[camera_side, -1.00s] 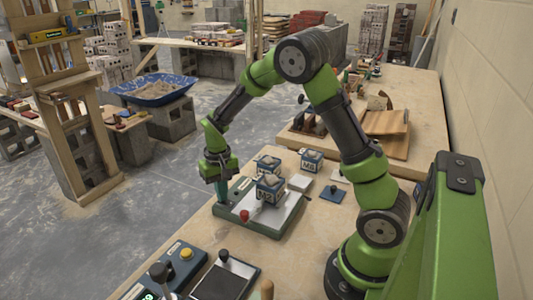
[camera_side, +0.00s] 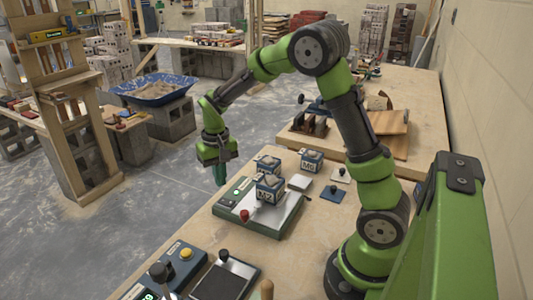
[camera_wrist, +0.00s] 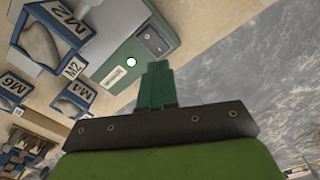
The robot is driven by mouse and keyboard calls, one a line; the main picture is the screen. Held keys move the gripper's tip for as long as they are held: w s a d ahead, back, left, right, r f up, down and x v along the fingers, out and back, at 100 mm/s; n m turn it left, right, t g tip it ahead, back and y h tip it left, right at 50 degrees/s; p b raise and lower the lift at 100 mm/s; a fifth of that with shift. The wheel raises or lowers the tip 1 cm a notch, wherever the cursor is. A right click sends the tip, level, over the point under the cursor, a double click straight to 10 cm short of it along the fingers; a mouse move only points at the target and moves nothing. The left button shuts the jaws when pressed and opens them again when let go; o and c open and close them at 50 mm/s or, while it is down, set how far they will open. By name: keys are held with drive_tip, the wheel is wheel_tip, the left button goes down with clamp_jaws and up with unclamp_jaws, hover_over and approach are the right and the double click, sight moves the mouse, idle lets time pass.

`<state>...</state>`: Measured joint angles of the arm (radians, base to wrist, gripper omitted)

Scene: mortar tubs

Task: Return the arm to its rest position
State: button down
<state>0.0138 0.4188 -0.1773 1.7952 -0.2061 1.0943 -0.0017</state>
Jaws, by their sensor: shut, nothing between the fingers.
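My gripper (camera_side: 220,175) hangs in the air at the left edge of the bench, up and left of the green-based scale. Its green fingers are shut with nothing between them; they also show in the wrist view (camera_wrist: 156,75). The tub M6 (camera_side: 311,160) stands on the bench behind the scale. In the wrist view the tub M2 (camera_wrist: 52,38), the tub M4 (camera_wrist: 72,100) and the tub M6 (camera_wrist: 20,90) show at left.
White and blue plates (camera_side: 333,194) lie right of the scale. A control box with a yellow button (camera_side: 186,254) and a dark tray (camera_side: 226,279) are at the front.

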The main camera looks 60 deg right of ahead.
drive_tip(key=shift+r, duration=0.8)
drive_tip(key=s+a+r+n+t+y, duration=0.1)
drive_tip(key=s+a+r+t, duration=0.2)
drive_tip(key=s+a+r, duration=0.2)
drive_tip(key=s+a+r+n+t+y, duration=0.1)
drive_tip(key=s+a+r+t, duration=0.3)
drive_tip(key=s+r, duration=0.4)
drive_tip(key=s, duration=0.4)
drive_tip(key=shift+s+a+r, duration=0.15)
drive_tip(key=shift+s+a, duration=0.15)
drive_tip(key=shift+a, duration=0.1)
